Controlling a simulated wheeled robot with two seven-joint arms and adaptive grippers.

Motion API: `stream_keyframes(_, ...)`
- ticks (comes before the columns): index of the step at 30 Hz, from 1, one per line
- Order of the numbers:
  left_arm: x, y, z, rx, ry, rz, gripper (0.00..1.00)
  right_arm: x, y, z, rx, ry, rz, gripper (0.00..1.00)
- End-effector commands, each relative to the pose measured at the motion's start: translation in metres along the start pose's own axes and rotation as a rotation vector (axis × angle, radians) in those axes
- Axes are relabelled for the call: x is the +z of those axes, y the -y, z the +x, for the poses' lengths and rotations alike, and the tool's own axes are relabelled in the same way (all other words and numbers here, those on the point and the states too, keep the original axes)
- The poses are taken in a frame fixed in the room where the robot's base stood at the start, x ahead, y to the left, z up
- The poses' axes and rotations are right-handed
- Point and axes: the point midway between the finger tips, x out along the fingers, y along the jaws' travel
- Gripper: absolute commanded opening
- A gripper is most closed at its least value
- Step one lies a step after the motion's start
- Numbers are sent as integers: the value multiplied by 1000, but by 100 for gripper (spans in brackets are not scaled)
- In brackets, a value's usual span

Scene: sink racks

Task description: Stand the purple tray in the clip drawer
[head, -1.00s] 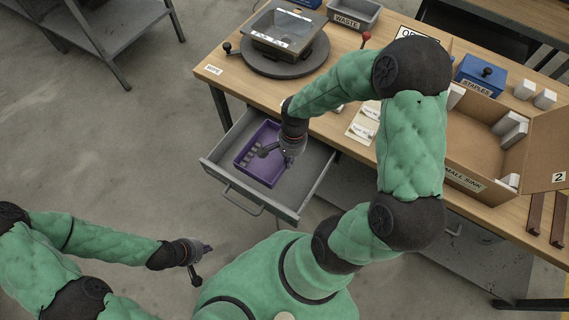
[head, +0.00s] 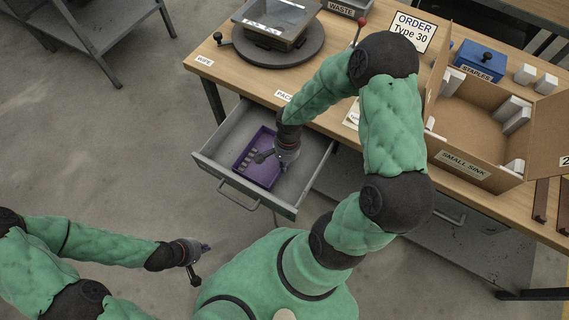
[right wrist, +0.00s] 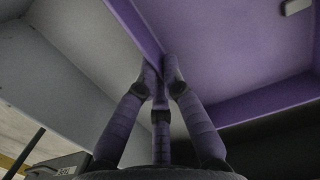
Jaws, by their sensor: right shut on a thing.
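The purple tray (head: 260,174) lies in the pulled-out grey drawer (head: 305,178), towards its left side, with several small grey pieces in it. My right gripper (head: 273,157) reaches down to the tray's right side in the head view. In the right wrist view my right gripper (right wrist: 160,72) has its fingers closed on the tray's side wall (right wrist: 137,28). The arm hides part of the tray's far right side. Whether the tray touches the drawer floor cannot be told. My left gripper (head: 201,262) is open and empty, low at the left, away from the drawer.
The wooden bench (head: 235,68) stands behind the drawer, with a dark round turntable (head: 265,58), a cardboard box (head: 470,165) and a blue staples box (head: 480,62) on it. The drawer's right part is bare. The floor left of the drawer is clear.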

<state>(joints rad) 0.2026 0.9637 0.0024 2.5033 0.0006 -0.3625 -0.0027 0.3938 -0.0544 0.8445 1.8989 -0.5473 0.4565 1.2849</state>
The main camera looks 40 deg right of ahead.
Motion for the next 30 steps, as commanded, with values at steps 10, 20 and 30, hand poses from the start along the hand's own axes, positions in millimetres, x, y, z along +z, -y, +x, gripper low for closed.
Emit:
stream_keyframes(10, 0, 1, 3, 0, 0, 0, 0, 0, 0, 3, 0, 0, 0, 32)
stream_keyframes(20, 0, -1, -2, 0, 0, 0, 0, 0, 0, -2, 0, 0, 0, 32)
stream_keyframes(30, 1, -11, -32, 0, 0, 0, 0, 0, 1, -68, -3, -3, 0, 32)
